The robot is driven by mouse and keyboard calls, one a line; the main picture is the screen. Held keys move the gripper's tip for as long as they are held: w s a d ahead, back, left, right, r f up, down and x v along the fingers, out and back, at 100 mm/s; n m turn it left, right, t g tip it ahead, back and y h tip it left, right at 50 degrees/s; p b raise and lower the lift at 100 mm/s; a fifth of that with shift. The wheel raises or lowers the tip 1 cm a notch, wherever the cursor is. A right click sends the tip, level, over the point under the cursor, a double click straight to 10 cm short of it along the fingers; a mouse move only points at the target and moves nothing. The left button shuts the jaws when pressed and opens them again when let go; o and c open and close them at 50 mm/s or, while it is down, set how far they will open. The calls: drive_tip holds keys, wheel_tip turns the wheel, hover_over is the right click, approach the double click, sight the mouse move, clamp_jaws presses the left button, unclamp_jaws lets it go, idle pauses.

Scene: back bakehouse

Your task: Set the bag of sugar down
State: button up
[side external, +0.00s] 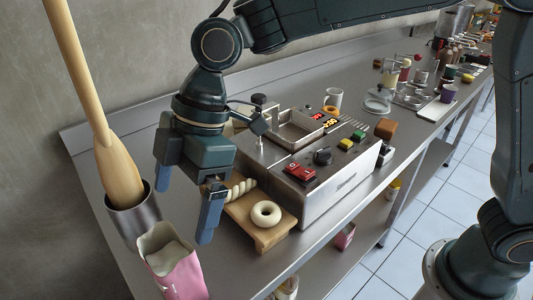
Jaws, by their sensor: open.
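A pink bag (176,274), which looks like the bag of sugar, is at the bottom left of the view. Its top is open and pale inside. Its lower end is cut off by the frame, so I cannot see what its base rests on. My gripper (185,209) is open, with its blue fingers pointing down and spread apart. It is above and behind the bag in the picture, with nothing visible between the fingers.
A wooden board (243,227) with a ring-shaped dough piece (266,214) lies to the right, beside a steel machine (335,190).

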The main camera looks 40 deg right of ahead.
drive_tip(key=shift+d+r, duration=0.15)
idle(0.5)
drive_tip(key=s+d+r+m+t, duration=0.1)
drive_tip(key=s+d+r+m, duration=0.15)
drive_tip(key=d, duration=0.45)
drive_tip(key=s+d+r+m+t+h, duration=0.1)
drive_tip(key=d+r+m, duration=0.1)
drive_tip(key=d+m, duration=0.35)
drive_tip(key=s+d+r+m+t, duration=0.1)
drive_tip(key=d+r+t, duration=0.1)
drive_tip(key=d, duration=0.7)
drive_tip(key=s+d+f+m+t+h, duration=0.1)
drive_tip(key=s+d+f+m+h, duration=0.2)
drive_tip(key=s+d+m, duration=0.6)
drive_tip(key=s+d+f, duration=0.1)
drive_tip(key=s+d, duration=0.2)
drive_tip(key=d, duration=0.2)
drive_tip(key=shift+s+t, duration=0.3)
drive_tip(key=shift+s, duration=0.05)
